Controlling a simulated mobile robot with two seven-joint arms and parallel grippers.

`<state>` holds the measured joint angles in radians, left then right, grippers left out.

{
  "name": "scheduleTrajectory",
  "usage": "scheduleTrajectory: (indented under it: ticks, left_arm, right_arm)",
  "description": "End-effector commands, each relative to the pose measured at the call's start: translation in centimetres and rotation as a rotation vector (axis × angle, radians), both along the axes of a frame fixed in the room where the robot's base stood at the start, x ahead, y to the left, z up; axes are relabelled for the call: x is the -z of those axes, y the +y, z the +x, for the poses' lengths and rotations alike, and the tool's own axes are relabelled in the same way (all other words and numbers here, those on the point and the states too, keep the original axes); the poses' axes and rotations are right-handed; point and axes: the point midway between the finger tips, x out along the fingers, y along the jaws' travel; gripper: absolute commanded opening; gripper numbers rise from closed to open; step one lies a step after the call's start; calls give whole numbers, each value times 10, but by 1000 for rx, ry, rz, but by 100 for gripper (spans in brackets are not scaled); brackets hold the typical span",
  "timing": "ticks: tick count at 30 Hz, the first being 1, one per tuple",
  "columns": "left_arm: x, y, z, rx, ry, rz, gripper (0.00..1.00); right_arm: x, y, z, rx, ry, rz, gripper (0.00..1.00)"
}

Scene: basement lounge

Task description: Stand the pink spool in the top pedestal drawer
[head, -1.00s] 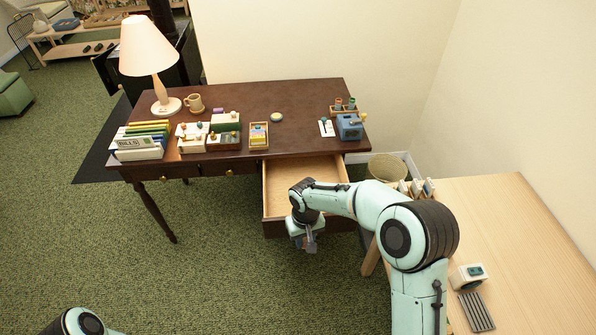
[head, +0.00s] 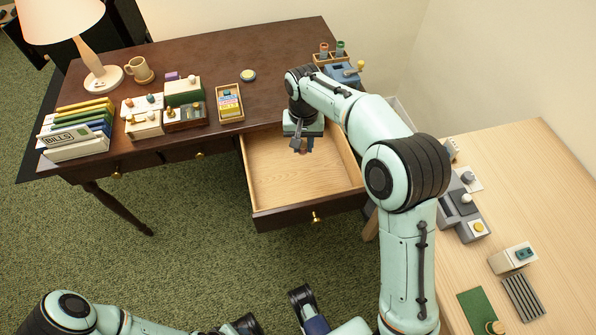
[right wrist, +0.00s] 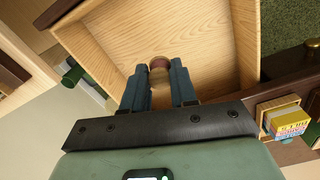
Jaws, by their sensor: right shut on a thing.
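The open drawer (head: 300,185) is pulled out at the right end of the dark desk, with a bare pale wood floor. My right gripper (head: 303,147) points down over the back of this drawer. In the right wrist view my right gripper (right wrist: 160,85) is shut on the pink spool (right wrist: 160,64), whose brownish round end shows between the two blue fingers. The drawer floor (right wrist: 205,40) lies behind it. I cannot tell whether the spool touches the floor.
The desk top (head: 200,65) holds a lamp (head: 100,75), mug (head: 139,70), upright folders (head: 75,135), small boxes and a tray (head: 229,103). A blue device (head: 342,75) stands behind my right wrist. A light wood table (head: 530,190) with several small items is at right.

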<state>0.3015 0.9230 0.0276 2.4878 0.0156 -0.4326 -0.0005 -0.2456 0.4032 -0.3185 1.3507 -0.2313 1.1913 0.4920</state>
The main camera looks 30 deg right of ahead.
Motion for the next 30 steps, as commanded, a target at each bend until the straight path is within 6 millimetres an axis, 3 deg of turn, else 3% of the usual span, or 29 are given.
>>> scheduleTrajectory:
  ticks: [1,6,12,19,25,30]
  left_arm:
    - [4,0,1,0,-4,0,43]
    - [16,3,11,-11,-31,12,43]
    - [27,11,27,-29,-75,32,43]
    - [32,14,33,-36,-93,40,43]
    - [42,19,45,-49,-123,55,43]
    - [46,22,51,-56,-139,63,43]
  right_arm:
    - [17,0,-1,0,8,-2,0]
    - [64,0,-1,-1,8,-2,0]
    - [108,0,-1,-1,5,-2,0]
    - [127,0,0,-1,2,-1,0]
    - [163,0,-1,-2,5,-2,0]
    - [179,0,0,-2,2,-1,0]
